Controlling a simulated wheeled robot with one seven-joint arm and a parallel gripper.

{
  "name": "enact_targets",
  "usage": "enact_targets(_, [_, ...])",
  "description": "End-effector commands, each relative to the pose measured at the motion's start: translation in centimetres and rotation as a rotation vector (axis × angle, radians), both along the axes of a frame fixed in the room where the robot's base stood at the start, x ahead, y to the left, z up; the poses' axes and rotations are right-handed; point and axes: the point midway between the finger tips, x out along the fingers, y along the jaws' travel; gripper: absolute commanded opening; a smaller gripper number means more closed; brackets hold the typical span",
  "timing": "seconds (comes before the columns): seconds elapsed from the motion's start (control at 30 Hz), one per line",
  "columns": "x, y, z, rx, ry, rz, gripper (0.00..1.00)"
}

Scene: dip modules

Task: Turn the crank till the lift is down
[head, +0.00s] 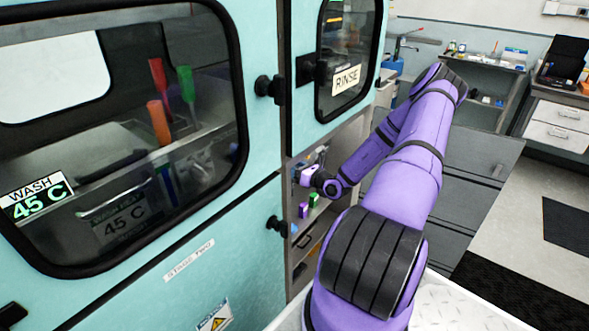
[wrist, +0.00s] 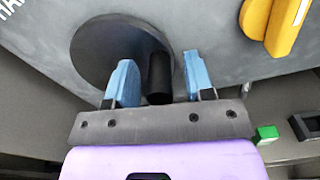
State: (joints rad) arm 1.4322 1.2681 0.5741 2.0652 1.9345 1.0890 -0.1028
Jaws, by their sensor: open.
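The crank shows in the wrist view as a dark round disc (wrist: 100,50) with a black upright knob (wrist: 159,78) near its lower right edge. My gripper (wrist: 157,70) is open, with one blue finger on each side of the knob. I cannot tell whether either finger touches it. In the head view my gripper (head: 308,174) is at the machine's side, beyond the teal doors, and the crank cannot be made out there. The lift cannot be identified in either view.
A yellow lever (wrist: 283,22) sits right of the crank on the grey panel. A green block (wrist: 266,134) is lower right. The teal machine has a wash window (head: 105,150) and a rinse window (head: 348,60). A grey workbench (head: 485,85) stands behind my arm.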

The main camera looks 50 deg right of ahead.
Motion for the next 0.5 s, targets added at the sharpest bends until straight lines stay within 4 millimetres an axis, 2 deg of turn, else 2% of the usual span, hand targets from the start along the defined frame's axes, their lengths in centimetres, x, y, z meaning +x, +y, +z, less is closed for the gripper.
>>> enact_targets(0.07, [-0.01, 0.0, 0.0, 0.0, 0.0, 0.0, 0.48])
enact_targets(0.27, [-0.03, 0.0, 0.0, 0.0, 0.0, 0.0, 0.03])
enact_targets(0.3, [-0.03, 0.0, 0.0, 0.0, 0.0, 0.0, 0.0])
enact_targets(0.5, [-0.03, 0.0, -0.05, 0.01, 0.001, 0.0, 0.0])
